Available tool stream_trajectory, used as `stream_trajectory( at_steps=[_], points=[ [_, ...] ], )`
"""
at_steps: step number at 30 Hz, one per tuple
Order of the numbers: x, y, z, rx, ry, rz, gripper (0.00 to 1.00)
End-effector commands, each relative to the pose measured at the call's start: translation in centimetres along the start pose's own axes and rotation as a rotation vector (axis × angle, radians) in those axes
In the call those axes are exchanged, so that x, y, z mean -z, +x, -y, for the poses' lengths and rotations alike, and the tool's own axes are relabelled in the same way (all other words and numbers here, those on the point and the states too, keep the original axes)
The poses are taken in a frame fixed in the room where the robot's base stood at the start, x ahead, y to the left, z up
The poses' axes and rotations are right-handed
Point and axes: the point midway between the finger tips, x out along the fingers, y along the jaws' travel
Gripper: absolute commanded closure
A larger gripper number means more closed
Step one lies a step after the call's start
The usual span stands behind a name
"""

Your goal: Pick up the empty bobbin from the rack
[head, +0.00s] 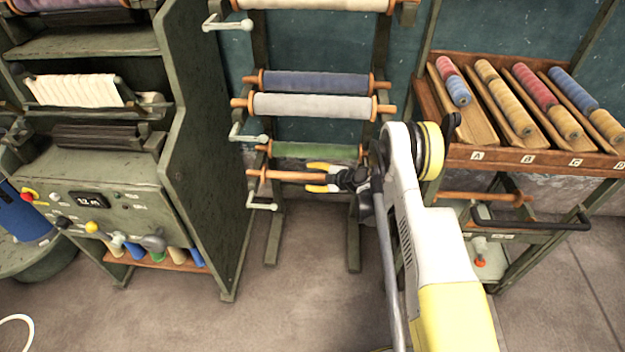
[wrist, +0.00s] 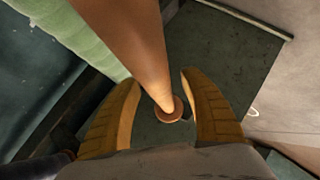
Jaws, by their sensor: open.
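The empty bobbin (head: 282,175) is a bare brown-orange rod lying level at the lowest place of the dark green rack (head: 353,240). My gripper (head: 311,177) is at its right part, with one yellow finger above the rod and one below. In the wrist view the bare bobbin (wrist: 130,35) runs between the two spread fingers, ending in a small round flange. There my gripper (wrist: 160,80) is open, with gaps visible beside the rod. The bobbin's right end is hidden behind my gripper in the head view.
A green-wound bobbin (head: 315,151) sits just above the empty one, with grey (head: 310,106) and blue (head: 315,82) ones higher. A crank handle (head: 262,205) hangs at lower left. A machine cabinet (head: 200,190) stands left, a spool cart (head: 540,158) right. Floor below is clear.

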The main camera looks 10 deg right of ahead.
Motion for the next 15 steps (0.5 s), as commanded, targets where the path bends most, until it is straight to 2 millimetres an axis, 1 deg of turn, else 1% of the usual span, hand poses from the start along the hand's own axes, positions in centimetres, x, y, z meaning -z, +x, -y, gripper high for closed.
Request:
stream_trajectory(
  at_steps=[2, 3, 5, 6, 7, 8, 15],
  points=[
    [0.04, -0.08, -0.06, 0.0, 0.0, 0.0, 0.48],
    [0.05, -0.09, -0.06, 0.0, 0.0, 0.0, 0.56],
    [0.05, -0.1, -0.06, 0.0, 0.0, 0.0, 0.74],
    [0.05, -0.1, -0.06, 0.0, 0.0, 0.0, 0.86],
    [0.05, -0.1, -0.05, 0.0, 0.0, 0.0, 0.96],
    [0.05, -0.1, -0.05, 0.0, 0.0, 0.0, 1.0],
    [0.06, -0.1, -0.08, 0.0, 0.0, 0.0, 1.0]
  ],
)
